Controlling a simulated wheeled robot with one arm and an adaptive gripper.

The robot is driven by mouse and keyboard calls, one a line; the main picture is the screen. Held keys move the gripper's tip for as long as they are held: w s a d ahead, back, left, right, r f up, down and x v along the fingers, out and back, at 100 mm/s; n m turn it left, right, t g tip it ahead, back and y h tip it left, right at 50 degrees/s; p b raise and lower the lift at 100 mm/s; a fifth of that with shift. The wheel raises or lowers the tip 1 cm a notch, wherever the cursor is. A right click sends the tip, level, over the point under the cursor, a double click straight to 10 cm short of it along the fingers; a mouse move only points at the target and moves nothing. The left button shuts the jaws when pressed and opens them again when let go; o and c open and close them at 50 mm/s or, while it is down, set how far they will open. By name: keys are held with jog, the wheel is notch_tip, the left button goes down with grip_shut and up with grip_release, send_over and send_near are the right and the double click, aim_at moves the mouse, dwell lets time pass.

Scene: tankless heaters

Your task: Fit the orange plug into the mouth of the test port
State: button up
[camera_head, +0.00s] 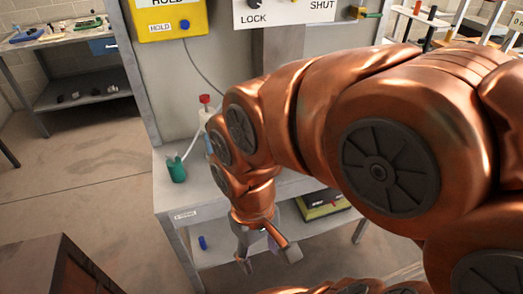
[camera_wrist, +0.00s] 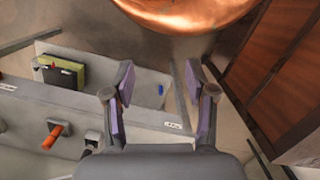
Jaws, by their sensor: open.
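My gripper (camera_head: 268,254) is open and empty, pointing down in front of the bench's front edge. In the wrist view its two purple-padded fingers (camera_wrist: 159,84) stand wide apart with nothing between them. An orange cylinder (camera_wrist: 53,135), which looks like the orange plug, sits at a grey fitting on the bench top, left of the gripper in the wrist view. Right of it is a grey block with a dark opening (camera_wrist: 93,138); I cannot tell if this is the test port. In the head view my arm hides both.
The bench (camera_head: 168,199) has a lower shelf with a green-and-black box (camera_head: 322,207) and a small blue cylinder (camera_head: 203,243). A green cup (camera_head: 176,168) and a red-capped bottle (camera_head: 205,112) stand on top. A brown cabinet (camera_head: 60,268) is at the near left.

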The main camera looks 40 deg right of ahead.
jog(key=w+d+r+n+t+y, duration=0.1)
jog(key=w+d+r+n+y, duration=0.15)
jog(key=w, duration=1.15)
jog(key=w+d+n+t, duration=0.2)
jog(key=w+d+n, duration=0.1)
jog(key=w+d, duration=0.7)
jog(key=w+d+f+t, duration=0.1)
jog(key=d+f, duration=0.2)
jog(key=d, duration=0.6)
jog(key=w+d+f+t, duration=0.1)
jog(key=d+f, duration=0.2)
jog(key=d, duration=0.6)
jog(key=w+d+f+t, duration=0.1)
jog(key=w+d+f, duration=0.15)
jog(key=d, duration=0.65)
jog(key=shift+h, duration=0.25)
jog(key=shift+s+a+p+x, duration=0.2)
jog(key=shift+p+x, duration=0.3)
jog(key=shift+x, duration=0.75)
jog(key=shift+s+a+p+x, duration=0.15)
jog(key=shift+p+x, duration=0.4)
jog(key=shift+x, duration=0.7)
jog(key=shift+s+a+p+x, duration=0.1)
jog(key=shift+a+p+x, duration=0.3)
jog(key=shift+x, duration=0.85)
jog(key=shift+d, duration=0.15)
jog(key=shift+c, duration=0.2)
grip_shut()
